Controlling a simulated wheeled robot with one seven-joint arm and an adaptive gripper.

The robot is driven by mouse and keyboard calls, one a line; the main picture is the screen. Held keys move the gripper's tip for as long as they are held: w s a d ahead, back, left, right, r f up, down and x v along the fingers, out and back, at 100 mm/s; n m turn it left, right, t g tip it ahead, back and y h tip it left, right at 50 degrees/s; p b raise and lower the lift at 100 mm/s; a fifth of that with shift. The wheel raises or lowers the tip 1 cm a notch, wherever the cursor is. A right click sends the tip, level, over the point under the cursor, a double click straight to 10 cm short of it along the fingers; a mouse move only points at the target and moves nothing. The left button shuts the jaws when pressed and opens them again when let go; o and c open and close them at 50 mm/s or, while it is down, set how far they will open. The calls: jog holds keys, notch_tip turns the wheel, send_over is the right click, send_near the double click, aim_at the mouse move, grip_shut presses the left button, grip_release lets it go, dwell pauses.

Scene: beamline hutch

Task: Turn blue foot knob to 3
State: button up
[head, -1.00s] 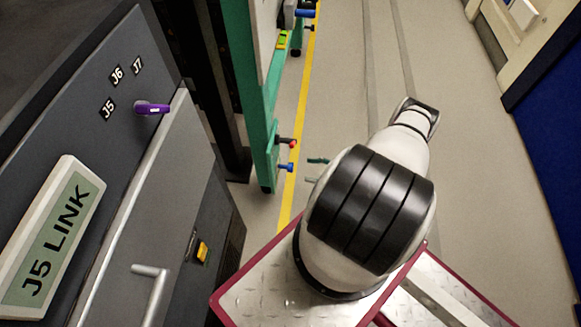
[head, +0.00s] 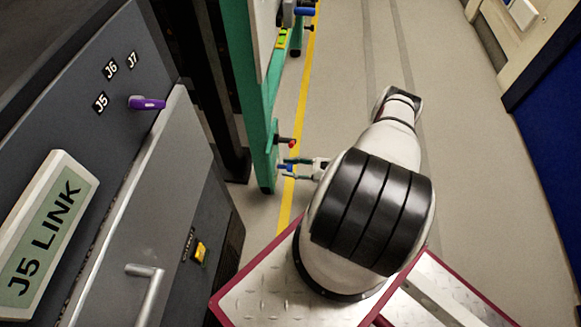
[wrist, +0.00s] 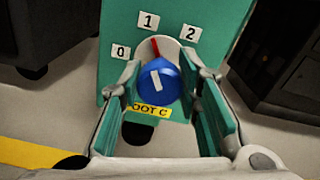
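The blue foot knob (wrist: 158,82) sits on the lower part of the green post (wrist: 115,72), with a white mark on its face and a red pointer (wrist: 155,47) at its top. The pointer lies between the labels 1 (wrist: 148,21) and 2 (wrist: 190,34), nearer 1; label 0 (wrist: 121,52) is to the left. No label 3 shows. My gripper (wrist: 163,75) is open, one finger on each side of the knob; I cannot tell whether they touch it. In the head view the knob (head: 286,168) is partly hidden between the fingers.
A red knob (head: 291,143) is just above the blue one on the post. A yellow label (wrist: 150,111) below the knob is partly hidden. A grey cabinet (head: 70,100) with a purple lever (head: 147,103) stands at left. The floor (head: 340,60) right of the yellow line is clear.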

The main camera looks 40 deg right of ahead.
jog(key=c, duration=0.4)
jog(key=m, duration=0.5)
jog(key=shift+m, duration=0.3)
jog(key=m, duration=0.6)
jog(key=shift+d, duration=0.1)
jog(key=m, duration=0.6)
jog(key=shift+f+m, duration=0.1)
jog(key=shift+m, duration=0.2)
jog(key=m, duration=0.5)
jog(key=shift+m, duration=0.3)
